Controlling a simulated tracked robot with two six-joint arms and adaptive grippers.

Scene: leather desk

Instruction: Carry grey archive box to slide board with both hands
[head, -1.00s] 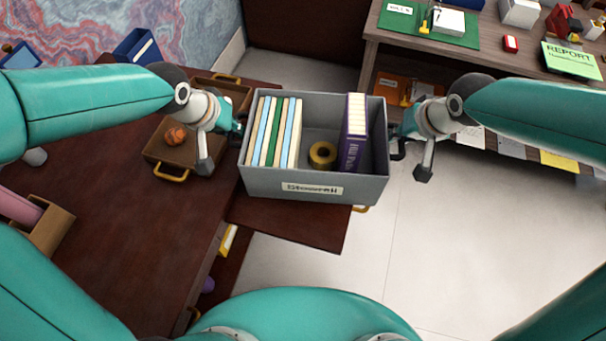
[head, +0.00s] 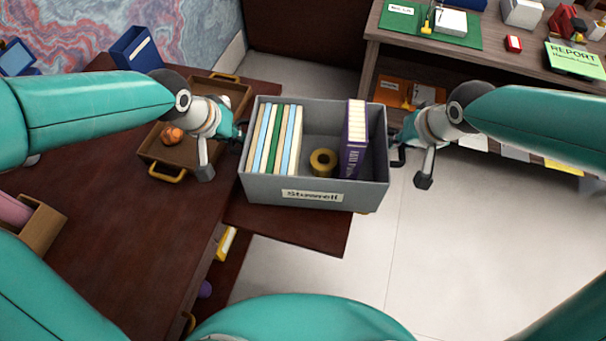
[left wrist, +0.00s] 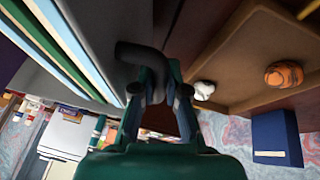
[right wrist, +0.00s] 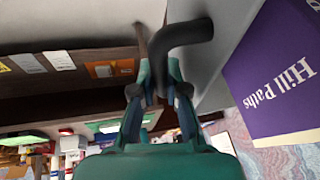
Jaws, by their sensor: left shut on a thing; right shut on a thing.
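The grey archive box (head: 262,187), labelled "Stowwell", is level between my two grippers. In the head view it overlaps the slide board (head: 290,232), a dark red-brown leaf jutting from the desk's right side; whether it touches the board I cannot tell. Several thin books (head: 275,140), a tape roll (head: 323,161) and a purple book (head: 353,150) are in the box. My left gripper (head: 238,137) is shut on the box's black left handle (left wrist: 140,55). My right gripper (head: 398,147) is shut on its black right handle (right wrist: 183,36).
A brown tray (head: 187,157) with an orange object stands on the desk (head: 130,225), close to the left arm. A wooden holder (head: 42,228) stands at far left. A grey-brown table (head: 480,66) with several items stands behind at right. Pale floor (head: 450,250) is clear.

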